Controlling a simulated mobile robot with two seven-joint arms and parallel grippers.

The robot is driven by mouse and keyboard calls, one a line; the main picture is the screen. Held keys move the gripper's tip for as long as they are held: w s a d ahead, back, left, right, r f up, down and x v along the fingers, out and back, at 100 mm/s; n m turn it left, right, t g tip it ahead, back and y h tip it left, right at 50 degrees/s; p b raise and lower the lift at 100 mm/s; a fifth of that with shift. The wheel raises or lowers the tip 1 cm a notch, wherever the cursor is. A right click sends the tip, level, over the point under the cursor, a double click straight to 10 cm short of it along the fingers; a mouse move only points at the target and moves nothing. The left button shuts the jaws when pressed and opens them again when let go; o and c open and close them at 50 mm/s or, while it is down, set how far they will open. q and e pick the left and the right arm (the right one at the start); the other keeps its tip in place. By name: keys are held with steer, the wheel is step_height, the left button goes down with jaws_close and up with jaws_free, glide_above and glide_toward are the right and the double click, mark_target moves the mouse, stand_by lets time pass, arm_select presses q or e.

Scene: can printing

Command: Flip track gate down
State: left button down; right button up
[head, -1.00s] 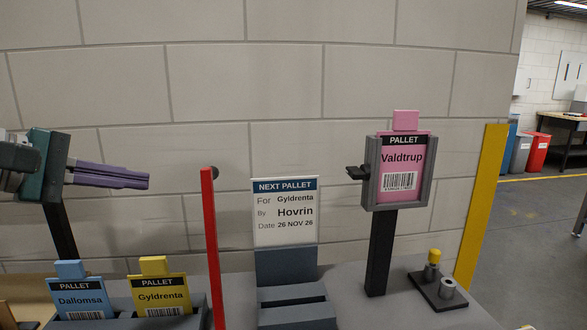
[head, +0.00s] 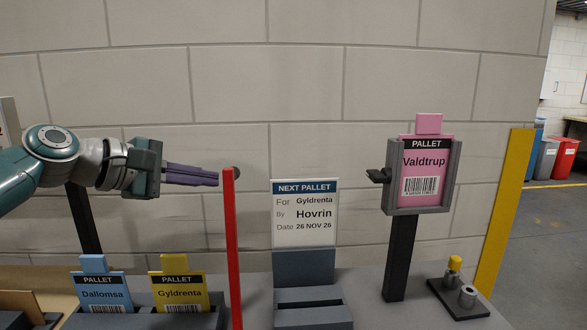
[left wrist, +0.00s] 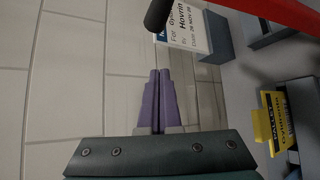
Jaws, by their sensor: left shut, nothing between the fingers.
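A tall red bar (head: 231,250) stands upright left of the middle in the head view and looks like the track gate. A dark round knob (head: 236,173) sits at its top. In the left wrist view the red bar (left wrist: 275,14) crosses the top right, with the dark knob (left wrist: 158,15) ahead of the fingers. My left gripper (head: 217,178) has purple fingers, shut and empty, pointing right at the height of the bar's top, just left of it. The fingers also show in the left wrist view (left wrist: 158,73). I cannot tell whether they touch the bar. My right gripper is not in view.
Blue Dallomsa (head: 103,291) and yellow Gyldrenta (head: 179,290) pallet cards stand below my left gripper. A NEXT PALLET sign (head: 304,213) stands right of the bar. A pink Valdtrup card (head: 421,175) sits in a grey holder. A yellow post (head: 506,208) stands at the right. A block wall is behind.

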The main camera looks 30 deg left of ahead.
arm_select(q)
steer(key=d+p, duration=0.1)
steer(key=d+r+p, duration=0.1)
steer(key=d+p, duration=0.1)
steer(key=shift+s+d+r+p, duration=0.2)
steer(key=shift+s+d+p, duration=0.1)
steer(key=shift+s, duration=0.05)
